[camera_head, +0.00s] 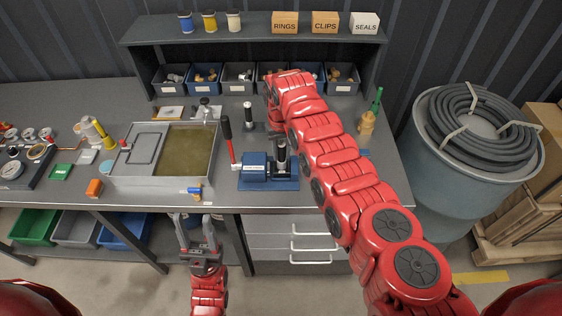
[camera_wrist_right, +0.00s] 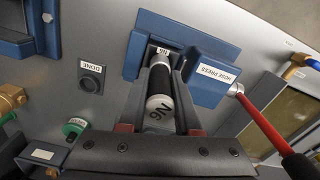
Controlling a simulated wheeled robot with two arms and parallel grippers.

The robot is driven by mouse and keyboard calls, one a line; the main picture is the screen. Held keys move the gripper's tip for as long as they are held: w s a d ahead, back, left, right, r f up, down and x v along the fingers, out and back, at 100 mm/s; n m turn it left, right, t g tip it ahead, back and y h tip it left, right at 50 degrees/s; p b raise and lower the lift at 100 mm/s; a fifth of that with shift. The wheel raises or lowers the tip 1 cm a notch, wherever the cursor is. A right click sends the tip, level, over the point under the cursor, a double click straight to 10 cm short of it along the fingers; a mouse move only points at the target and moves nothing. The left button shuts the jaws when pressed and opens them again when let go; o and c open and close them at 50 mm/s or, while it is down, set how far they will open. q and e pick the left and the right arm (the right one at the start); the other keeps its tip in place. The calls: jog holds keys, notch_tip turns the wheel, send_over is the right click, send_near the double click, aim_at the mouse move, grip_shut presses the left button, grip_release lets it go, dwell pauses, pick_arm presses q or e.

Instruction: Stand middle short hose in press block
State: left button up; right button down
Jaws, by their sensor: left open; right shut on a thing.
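The hose press (camera_head: 255,167) is a blue unit on the bench with a red lever (camera_head: 226,127). It also shows in the wrist view (camera_wrist_right: 215,80). My right gripper (camera_wrist_right: 163,75) is shut on a short black hose (camera_wrist_right: 160,88) with a white labelled end facing the camera. The hose's far end meets the press block (camera_wrist_right: 158,50); I cannot tell how deep it sits. In the head view, the hose (camera_head: 281,152) looks upright at the press. My right arm hides part of this area. My left gripper (camera_head: 196,225) is open and empty before the bench edge.
Another short hose (camera_head: 249,115) stands behind the press. A metal water tank (camera_head: 150,180) is to its left. A shelf (camera_head: 250,35) with several bins runs along the back.

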aim_at(282, 163)
jog(key=b, duration=0.1)
jog(key=f+b, duration=0.1)
jog(key=b, duration=0.1)
jog(key=shift+w+a+f, duration=0.1)
jog(key=shift+w+f, duration=0.05)
jog(key=shift+w, duration=0.2)
notch_tip(282, 163, down, 2)
jog(key=shift+f+b, duration=0.1)
jog(key=shift+b, duration=0.45)
jog(key=shift+s, duration=0.65)
jog(key=shift+f, duration=0.1)
jog(key=c, duration=1)
grip_release()
jog(key=shift+s+f, duration=0.1)
jog(key=shift+f, duration=0.05)
jog(key=shift+o, duration=1.3)
jog(key=shift+s, duration=0.15)
jog(key=shift+o, duration=0.7)
jog(key=shift+w+f, duration=0.1)
jog(key=shift+w, duration=0.8)
